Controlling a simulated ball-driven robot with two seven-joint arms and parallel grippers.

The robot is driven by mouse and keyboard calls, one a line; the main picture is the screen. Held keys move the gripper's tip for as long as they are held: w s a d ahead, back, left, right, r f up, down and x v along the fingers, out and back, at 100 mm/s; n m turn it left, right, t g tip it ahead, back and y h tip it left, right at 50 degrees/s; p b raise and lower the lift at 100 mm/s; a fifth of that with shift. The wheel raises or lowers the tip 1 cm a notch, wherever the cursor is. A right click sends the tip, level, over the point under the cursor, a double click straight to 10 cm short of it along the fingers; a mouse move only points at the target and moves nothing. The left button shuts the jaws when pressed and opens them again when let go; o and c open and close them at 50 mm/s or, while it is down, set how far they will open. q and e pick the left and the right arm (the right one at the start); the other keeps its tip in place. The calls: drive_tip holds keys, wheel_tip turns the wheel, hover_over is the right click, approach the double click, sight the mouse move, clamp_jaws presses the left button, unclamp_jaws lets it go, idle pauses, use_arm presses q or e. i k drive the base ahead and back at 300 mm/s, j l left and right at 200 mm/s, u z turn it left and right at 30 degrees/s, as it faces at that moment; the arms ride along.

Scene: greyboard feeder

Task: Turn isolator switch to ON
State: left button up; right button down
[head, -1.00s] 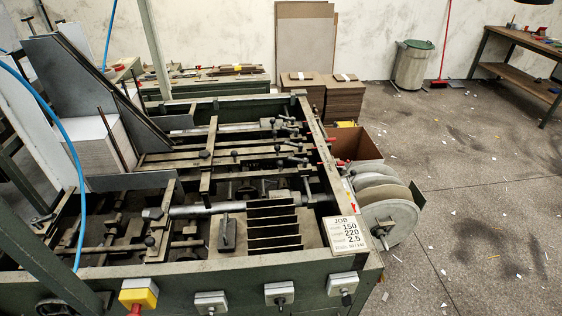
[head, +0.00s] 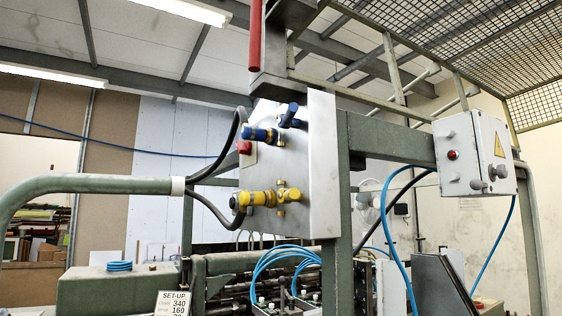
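A light grey electrical box (head: 470,150) with a yellow warning triangle hangs at the right of the head view, on a green frame beam. A red round button or lamp (head: 452,155) is on its front left. A dark grey rotary handle (head: 498,171) sticks out low on its front right and looks like the isolator switch. Its markings are too small to read, so I cannot tell whether it stands at ON or OFF. Neither of my grippers is in view.
A metal panel (head: 322,165) left of the box carries blue valve fittings (head: 262,135) and yellow valve fittings (head: 265,197). A green post (head: 363,200) stands between panel and box. Blue hoses (head: 400,262) hang below the box. A mesh guard (head: 480,55) is overhead.

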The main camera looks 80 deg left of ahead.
sight(245, 149)
drive_tip(key=u, duration=2.65)
drive_tip(key=j+z, duration=0.15)
drive_tip(key=i+l, duration=0.05)
